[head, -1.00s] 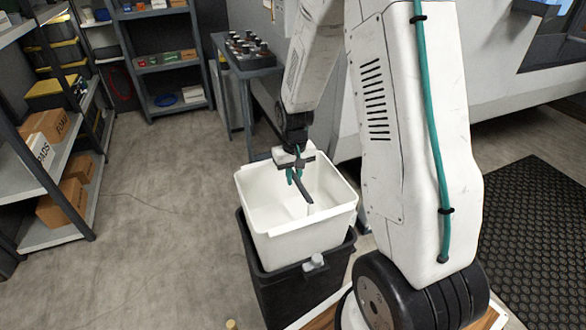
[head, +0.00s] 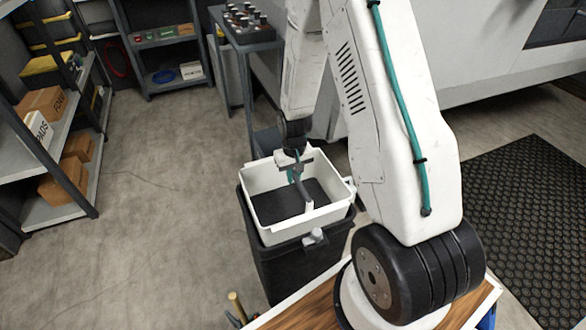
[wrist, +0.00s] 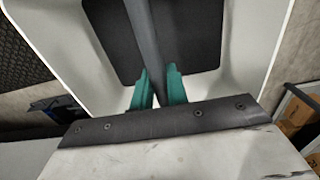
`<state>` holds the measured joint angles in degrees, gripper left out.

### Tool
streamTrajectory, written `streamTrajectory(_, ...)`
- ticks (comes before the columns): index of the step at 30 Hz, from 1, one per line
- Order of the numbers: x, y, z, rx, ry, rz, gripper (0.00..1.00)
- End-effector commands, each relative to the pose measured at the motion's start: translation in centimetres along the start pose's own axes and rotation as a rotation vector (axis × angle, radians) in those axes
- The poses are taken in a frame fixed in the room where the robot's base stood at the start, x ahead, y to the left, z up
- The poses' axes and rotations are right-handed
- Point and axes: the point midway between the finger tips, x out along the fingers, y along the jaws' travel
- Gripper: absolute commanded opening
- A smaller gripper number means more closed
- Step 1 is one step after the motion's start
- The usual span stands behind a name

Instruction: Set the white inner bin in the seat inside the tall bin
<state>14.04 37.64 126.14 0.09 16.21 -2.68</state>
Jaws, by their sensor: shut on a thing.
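The white inner bin (head: 262,233) is at the top of the tall black bin (head: 285,268). Its lower part is hidden inside the tall bin, while its white rim and upper walls show above the dark rim. I cannot tell whether it rests on the seat, which is hidden. A dark rectangular surface (wrist: 190,40) shows inside the white bin. My gripper (head: 296,176) is over the white bin, and its teal fingers (wrist: 158,90) are shut on a grey handle bar (head: 303,192) that runs across the bin. The bar also shows in the wrist view (wrist: 143,35).
A wooden-topped platform (head: 330,300) is at the front right of the tall bin. A small table with dark-capped jars (head: 245,30) stands behind. Shelves with boxes (head: 40,100) line the left. Open floor (head: 150,220) lies left of the bins.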

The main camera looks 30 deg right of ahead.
Motion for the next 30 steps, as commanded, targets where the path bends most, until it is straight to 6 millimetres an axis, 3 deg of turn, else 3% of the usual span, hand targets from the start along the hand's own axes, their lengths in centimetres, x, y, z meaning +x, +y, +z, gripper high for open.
streamTrajectory(15, 4.5, 0.0, 0.0, 0.000, -0.001, 0.000, 0.00)
streamTrajectory(30, 5.0, 0.0, 0.0, 0.000, 0.000, 0.000, 0.00)
